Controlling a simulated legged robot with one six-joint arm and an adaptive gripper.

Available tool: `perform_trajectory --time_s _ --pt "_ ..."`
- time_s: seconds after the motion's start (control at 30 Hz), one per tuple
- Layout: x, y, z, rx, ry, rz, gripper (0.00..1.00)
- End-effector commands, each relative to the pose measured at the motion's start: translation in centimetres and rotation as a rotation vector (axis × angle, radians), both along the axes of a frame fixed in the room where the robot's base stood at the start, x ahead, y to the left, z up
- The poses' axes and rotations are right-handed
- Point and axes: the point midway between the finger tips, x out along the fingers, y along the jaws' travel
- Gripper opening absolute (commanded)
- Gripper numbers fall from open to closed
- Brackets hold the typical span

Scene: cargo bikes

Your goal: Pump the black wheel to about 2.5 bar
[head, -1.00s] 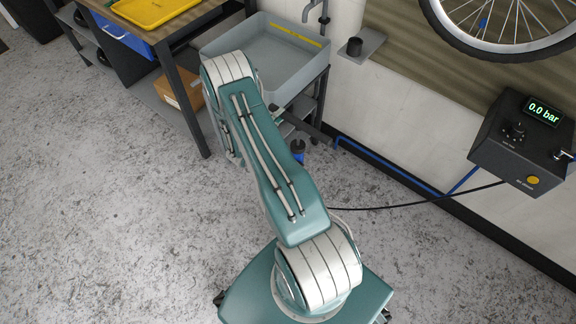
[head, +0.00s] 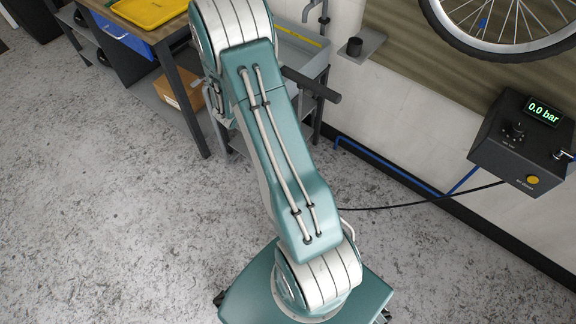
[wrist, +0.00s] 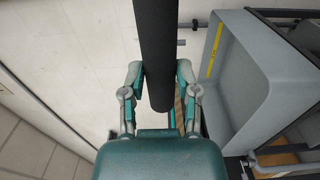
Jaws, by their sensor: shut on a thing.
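My gripper (wrist: 159,78) is shut around a thick black cylinder (wrist: 155,45) in the wrist view. A dark bar (head: 312,85), which looks like the same piece, juts out right of my arm in the head view; my arm hides the gripper there. A wheel with a dark tyre (head: 480,44) and silver rim is at the wall, upper right, cut off by the frame. The black pump box (head: 505,150) on the wall reads 0.0 bar on its display (head: 543,111). It has a knob (head: 515,131) and a yellow button (head: 533,180).
A black hose (head: 420,203) runs from the pump box behind my arm. A grey sink (wrist: 228,85) stands close right of my gripper in the wrist view. The floor at left is clear.

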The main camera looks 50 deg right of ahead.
Motion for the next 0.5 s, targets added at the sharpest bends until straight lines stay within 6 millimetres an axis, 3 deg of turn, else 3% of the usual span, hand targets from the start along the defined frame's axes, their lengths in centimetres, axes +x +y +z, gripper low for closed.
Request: perform_trajectory --time_s 0.23,0.5 --pt "0.0 -0.1 -0.2 -0.005 0.0 -0.003 0.0" --pt "0.0 0.0 -3.6 0.001 0.004 -0.001 0.0"
